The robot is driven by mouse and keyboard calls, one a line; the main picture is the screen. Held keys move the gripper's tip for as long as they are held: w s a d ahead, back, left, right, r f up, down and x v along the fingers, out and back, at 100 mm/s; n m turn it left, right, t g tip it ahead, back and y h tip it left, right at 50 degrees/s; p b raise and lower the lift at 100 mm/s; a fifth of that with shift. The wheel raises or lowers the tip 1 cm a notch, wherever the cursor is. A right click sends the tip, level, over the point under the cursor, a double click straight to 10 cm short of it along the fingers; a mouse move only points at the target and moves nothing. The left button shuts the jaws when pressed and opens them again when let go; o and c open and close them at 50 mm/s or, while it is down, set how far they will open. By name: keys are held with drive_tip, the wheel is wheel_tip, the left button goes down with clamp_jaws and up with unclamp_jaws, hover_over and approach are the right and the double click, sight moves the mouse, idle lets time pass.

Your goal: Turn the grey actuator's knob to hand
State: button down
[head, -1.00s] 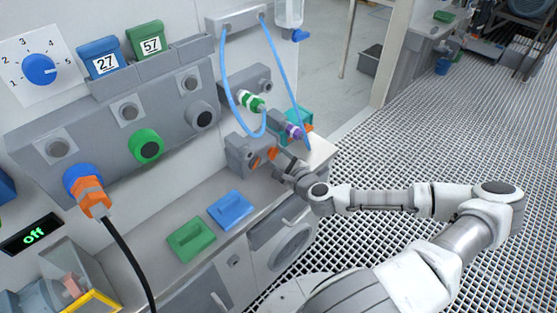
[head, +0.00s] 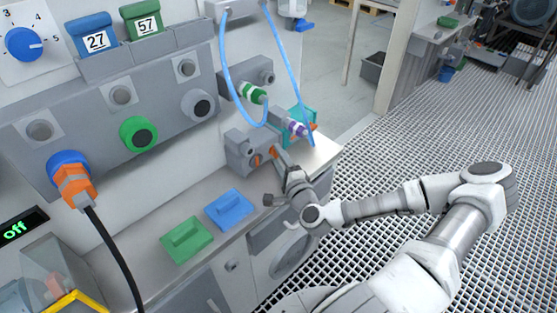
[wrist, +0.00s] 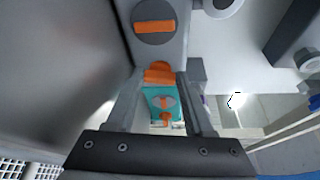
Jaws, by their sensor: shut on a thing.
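The grey actuator (head: 238,148) is a grey box on the wall side of the worktop. It has a round dial with an orange bar (wrist: 155,27), seen near the top of the wrist view. A second orange knob (wrist: 160,72) shows at its lower end, between my fingertips. My gripper (head: 277,160) reaches the actuator from the right in the head view. Its two fingers (wrist: 158,80) are shut on that orange knob. In the head view the fingers partly hide the knob, and its exact setting cannot be read. No lettering is legible on the actuator.
A teal box with orange parts (wrist: 154,93) stands just beyond. A blue hose (head: 295,75) hangs close by, above a purple-ringed fitting (head: 296,127). Grated floor is open to the right.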

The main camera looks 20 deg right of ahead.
idle(0.4)
drive_tip(key=shift+c, duration=1.4)
unclamp_jaws()
